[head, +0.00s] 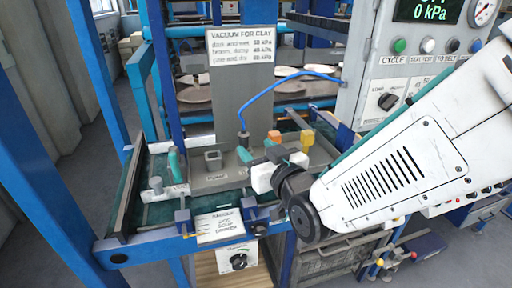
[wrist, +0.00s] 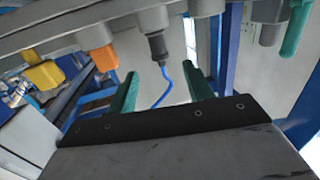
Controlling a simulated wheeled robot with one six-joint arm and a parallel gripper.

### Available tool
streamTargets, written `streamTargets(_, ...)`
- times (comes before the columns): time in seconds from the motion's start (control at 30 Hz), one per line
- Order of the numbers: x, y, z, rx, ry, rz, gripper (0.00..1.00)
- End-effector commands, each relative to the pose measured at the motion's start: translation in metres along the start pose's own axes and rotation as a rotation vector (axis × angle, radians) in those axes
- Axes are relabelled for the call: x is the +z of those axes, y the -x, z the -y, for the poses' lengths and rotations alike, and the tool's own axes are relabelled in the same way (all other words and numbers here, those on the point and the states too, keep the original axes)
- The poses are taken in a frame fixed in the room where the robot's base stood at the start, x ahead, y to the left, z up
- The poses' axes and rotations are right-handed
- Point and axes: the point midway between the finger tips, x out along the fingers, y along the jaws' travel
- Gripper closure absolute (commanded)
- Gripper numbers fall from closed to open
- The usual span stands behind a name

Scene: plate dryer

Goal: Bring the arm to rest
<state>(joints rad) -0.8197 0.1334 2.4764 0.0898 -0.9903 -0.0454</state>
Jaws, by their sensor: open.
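My gripper (head: 257,150) is above the middle of the blue-framed bench in the head view, at the end of my white arm that reaches in from the right. Its two green fingers stand apart in the wrist view (wrist: 162,75), with nothing held between them. A black fitting with a blue hose (wrist: 165,85) shows beyond the fingers, apart from them as far as I can tell. In the head view, the hose (head: 262,94) arches from the fitting up to the control box. My forearm hides part of the bench's right side.
An orange block (head: 273,135) and a yellow block (head: 299,146) stand close behind my gripper. A green-handled piece (head: 174,163) and a grey square socket (head: 213,160) are to its left. A sign (head: 241,46) rises behind. The control box (head: 372,90) reads 0 kPa.

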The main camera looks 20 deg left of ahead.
Motion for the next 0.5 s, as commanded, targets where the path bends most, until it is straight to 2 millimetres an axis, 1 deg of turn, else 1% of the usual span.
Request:
streamTargets(0.23,0.0,0.0,0.0,0.001,0.0,0.0,0.49)
streamTargets(0.3,-0.001,0.001,-0.005,0.007,-0.001,0.01,0.49)
streamTargets(0.37,-0.002,0.003,-0.014,0.022,-0.004,0.036,0.49)
streamTargets(0.47,-0.004,0.013,-0.045,0.07,-0.015,0.128,0.49)
streamTargets(0.5,-0.005,0.021,-0.061,0.097,-0.023,0.179,0.49)
